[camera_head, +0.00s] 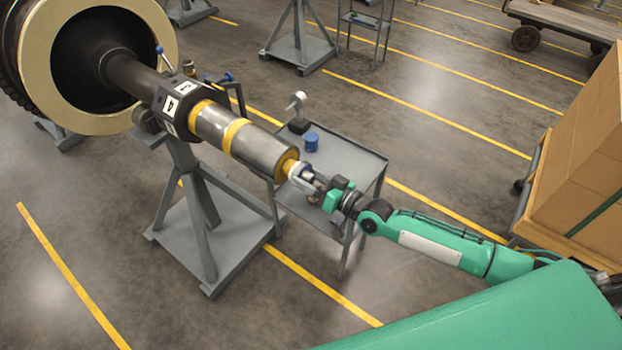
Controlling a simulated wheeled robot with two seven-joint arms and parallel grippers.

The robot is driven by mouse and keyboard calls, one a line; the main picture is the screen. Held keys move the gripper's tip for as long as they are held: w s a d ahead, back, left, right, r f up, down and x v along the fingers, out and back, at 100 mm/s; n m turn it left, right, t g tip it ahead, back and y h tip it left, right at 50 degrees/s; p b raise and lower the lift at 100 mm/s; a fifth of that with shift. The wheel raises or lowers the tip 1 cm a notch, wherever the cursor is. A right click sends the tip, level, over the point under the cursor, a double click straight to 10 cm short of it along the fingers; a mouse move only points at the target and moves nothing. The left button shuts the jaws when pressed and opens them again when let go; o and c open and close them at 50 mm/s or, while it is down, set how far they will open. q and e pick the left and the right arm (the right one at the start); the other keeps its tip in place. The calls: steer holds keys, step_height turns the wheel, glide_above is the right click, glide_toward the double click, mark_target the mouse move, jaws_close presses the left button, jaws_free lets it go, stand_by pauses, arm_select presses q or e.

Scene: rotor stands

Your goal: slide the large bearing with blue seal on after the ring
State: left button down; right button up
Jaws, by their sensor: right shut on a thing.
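A dark rotor shaft (133,80) runs toward the lower right, ending in a grey cylinder (215,124) with yellow bands and a yellow end face (286,164). My right gripper (302,174) is at this free end, in line with the shaft. It is shut on a small pale part at the shaft end. The part is mostly hidden by the fingers, and I cannot tell whether it is the bearing. No blue seal shows on it. I cannot pick out the ring for certain. My left gripper is not in view.
A grey cart (355,158) stands just behind the shaft end, with a blue cylindrical object (311,141) and a small grey tool (299,112) on it. A grey stand (205,235) is under the shaft. Cardboard boxes (585,150) stand at right. The lower-left floor is clear.

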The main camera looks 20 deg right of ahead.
steer(key=o, duration=1.2)
steer(key=shift+s+d, duration=0.1)
steer(key=v, duration=0.8)
steer(key=shift+s+d+p, duration=0.25)
steer(key=shift+s+p, duration=0.1)
steer(key=shift+p, duration=0.1)
stand_by(0.6)
